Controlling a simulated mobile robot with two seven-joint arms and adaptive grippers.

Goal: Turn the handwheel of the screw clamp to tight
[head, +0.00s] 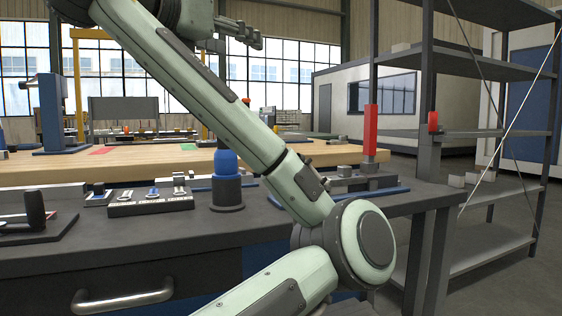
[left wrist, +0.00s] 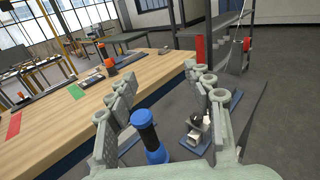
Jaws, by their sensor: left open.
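My left gripper (head: 240,38) is at the top of the head view, raised above the bench. In the left wrist view my left gripper (left wrist: 162,85) is open, its fingers wide apart with nothing between them. A small device on a blue plate, which looks like the screw clamp (left wrist: 198,128), stands on the dark bench below and beyond the fingers. It has light metal blocks and a dark round part that may be its handwheel. In the head view the clamp's grey blocks and blue plate (head: 378,193) are partly hidden behind my arm. How tight it is cannot be told.
A black and blue cylinder (head: 226,182) stands on the bench, left of the clamp. A tray of small parts (head: 150,203) and a base with a black handle (head: 35,212) lie farther left. A red post (head: 370,130) rises behind the clamp. A wooden table (head: 130,165) lies behind.

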